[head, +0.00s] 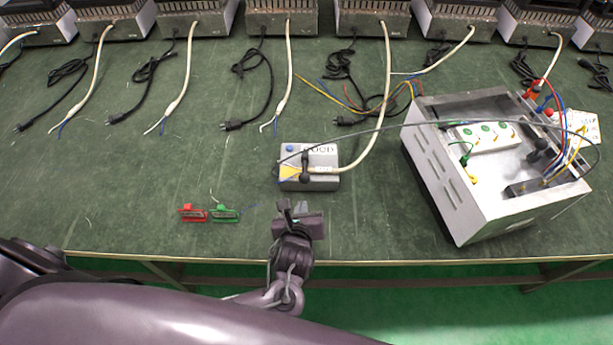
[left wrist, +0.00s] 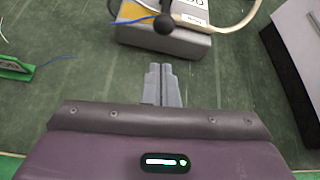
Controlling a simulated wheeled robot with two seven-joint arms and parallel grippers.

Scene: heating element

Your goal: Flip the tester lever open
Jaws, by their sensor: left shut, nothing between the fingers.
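The tester (head: 309,167) is a small grey box with a white label and a yellow sticker on its top, in the middle of the green table. Its lever has a black ball knob (head: 304,181) at the front edge of the box. In the left wrist view the knob (left wrist: 164,24) shows at the top, in front of the tester (left wrist: 180,42). My left gripper (head: 293,208) is just in front of the tester, apart from it. Its fingers (left wrist: 162,85) are shut with nothing between them and point toward the box. My right gripper is not in view.
A metal case (head: 470,190) with sockets and coloured wires stands to the right. A red clip (head: 193,213) and a green clip (head: 225,214) lie left of my gripper. A white cable runs from the tester to the back. Several heaters with cables line the far edge.

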